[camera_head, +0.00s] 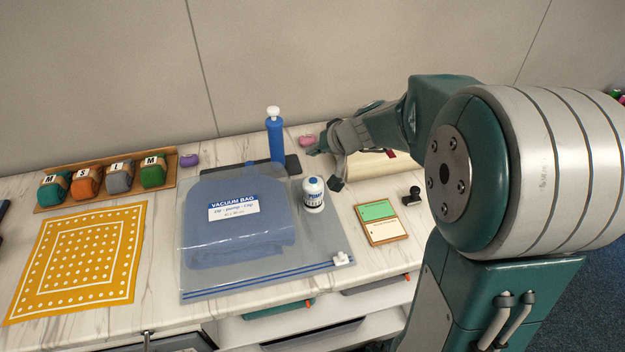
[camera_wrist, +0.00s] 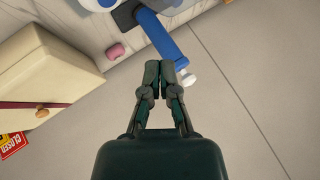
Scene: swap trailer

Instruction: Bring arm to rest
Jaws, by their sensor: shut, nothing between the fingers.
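My gripper (camera_head: 318,148) is at the end of my arm, above the back right part of the marble-topped counter (camera_head: 350,225). In the wrist view my gripper (camera_wrist: 166,72) has its two fingers together and empty. A blue hand pump (camera_head: 275,137) with a white knob stands behind the vacuum bag; it also shows just beyond my fingertips in the wrist view (camera_wrist: 160,36). I cannot tell whether the fingertips touch it. My upper arm fills the right of the head view.
A cream box (camera_head: 372,165) lies under my forearm. A wooden tray (camera_head: 105,193) holds several labelled rolls. A yellow dotted cloth (camera_head: 75,262) lies left. A wall stands behind.

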